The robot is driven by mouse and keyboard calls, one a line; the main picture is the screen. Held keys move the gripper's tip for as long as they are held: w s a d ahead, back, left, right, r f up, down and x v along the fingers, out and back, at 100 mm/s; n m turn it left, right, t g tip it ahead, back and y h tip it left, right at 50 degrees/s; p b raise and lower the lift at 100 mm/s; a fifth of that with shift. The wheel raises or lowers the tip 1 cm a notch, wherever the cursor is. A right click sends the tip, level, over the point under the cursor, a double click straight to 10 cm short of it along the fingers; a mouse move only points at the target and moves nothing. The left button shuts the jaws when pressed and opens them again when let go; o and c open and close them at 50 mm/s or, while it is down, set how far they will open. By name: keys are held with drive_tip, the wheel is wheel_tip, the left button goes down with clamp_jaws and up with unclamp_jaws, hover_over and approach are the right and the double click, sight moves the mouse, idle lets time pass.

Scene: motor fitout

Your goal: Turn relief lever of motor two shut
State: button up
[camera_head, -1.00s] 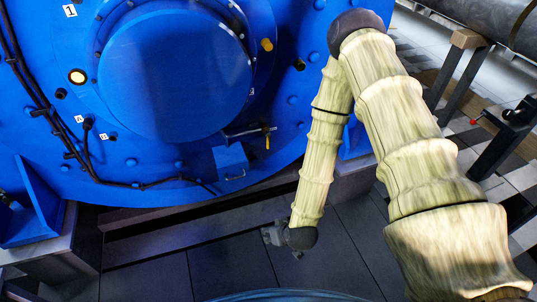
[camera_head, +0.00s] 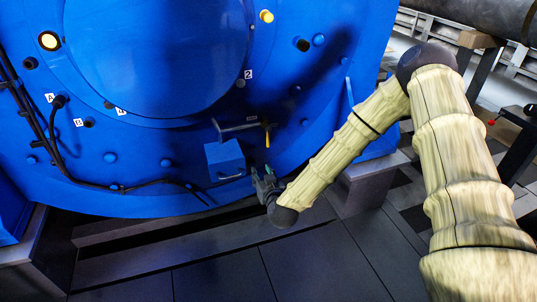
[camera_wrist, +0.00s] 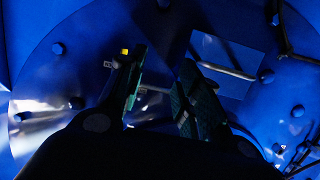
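The large blue motor (camera_head: 150,150) fills the left of the head view, with a label "2" (camera_head: 248,74) on its face. A small lever with a yellow end (camera_head: 267,135) hangs down at the right end of a short pipe low on the motor. I take it to be the relief lever. My gripper (camera_head: 264,172) is just below it, apart from it and empty. In the wrist view, the two dark fingers of my gripper (camera_wrist: 158,85) stand apart. A yellow tip (camera_wrist: 125,51) shows beyond the left finger; the rest of the lever is mostly hidden or dark.
A blue box with a handle (camera_head: 226,160) sticks out left of my gripper; it also shows in the wrist view (camera_wrist: 225,62). A black cable (camera_head: 120,188) runs along the motor's lower edge. A dark base rail (camera_head: 150,235) lies below. Open floor (camera_head: 310,265) is in front.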

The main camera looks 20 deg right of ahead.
sight(268, 142)
drive_tip(key=w+d+t+h+b, duration=0.1)
drive_tip(key=w+d+b, duration=0.1)
drive_tip(key=w, duration=0.3)
drive_tip(key=w+d+r+m+h+b, duration=0.1)
drive_tip(key=w+d+b, duration=0.1)
drive_tip(key=w+b, duration=0.3)
drive_tip(key=w+d+t+b, duration=0.1)
drive_tip(key=w+d+b, duration=0.2)
drive_tip(key=w, duration=0.2)
drive_tip(key=shift+r+m+t+h, duration=0.25)
drive_tip(key=shift+m+t+h, duration=0.05)
drive_tip(key=shift+h, duration=0.1)
drive_tip(key=shift+w+r+b, duration=0.15)
drive_tip(key=shift+w+b, duration=0.15)
drive_tip(key=shift+w, duration=0.4)
clamp_jaws()
